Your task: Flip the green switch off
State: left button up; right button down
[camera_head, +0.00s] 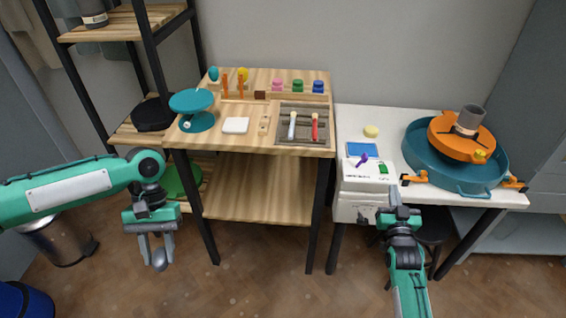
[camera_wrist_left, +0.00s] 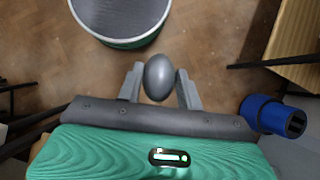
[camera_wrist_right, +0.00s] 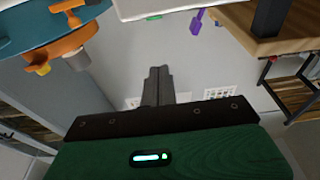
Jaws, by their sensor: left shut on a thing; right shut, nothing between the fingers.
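The green switch (camera_head: 383,168) is on the sloped panel of a white box (camera_head: 352,180) at the left front of the white table. It is small, and I cannot tell its position. It also shows at the top of the right wrist view (camera_wrist_right: 153,18). A purple switch (camera_head: 362,160) is just left of it in the head view. My right gripper (camera_head: 395,190) is shut and empty, a little in front of and below the green switch, apparently apart from it. My left gripper (camera_head: 156,245) is shut on a grey egg-shaped object (camera_wrist_left: 159,77), held over the floor.
Right of the switches stands a large teal basin (camera_head: 412,150) with an orange wheel-like part (camera_head: 445,145). A blue pad (camera_head: 361,149) and a yellow disc (camera_head: 371,131) lie behind. The wooden table (camera_head: 262,84) at left holds small tools, jars and a teal stand (camera_head: 192,102).

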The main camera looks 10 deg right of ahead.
jog(key=shift+d+r, duration=0.1)
jog(key=shift+r, duration=0.2)
pick_arm(q)
jog(key=shift+r+p, duration=0.35)
jog(key=shift+p, duration=0.05)
pick_arm(e)
jog(key=r, duration=0.2)
send_over(386, 181)
jog(key=shift+w+f, duration=0.1)
jog(key=shift+w, duration=0.3)
jog(key=f, duration=0.2)
jog(key=shift+s+f, duration=0.2)
jog(key=shift+f, duration=0.15)
jog(key=shift+s+f, duration=0.1)
jog(key=shift+f, duration=0.6)
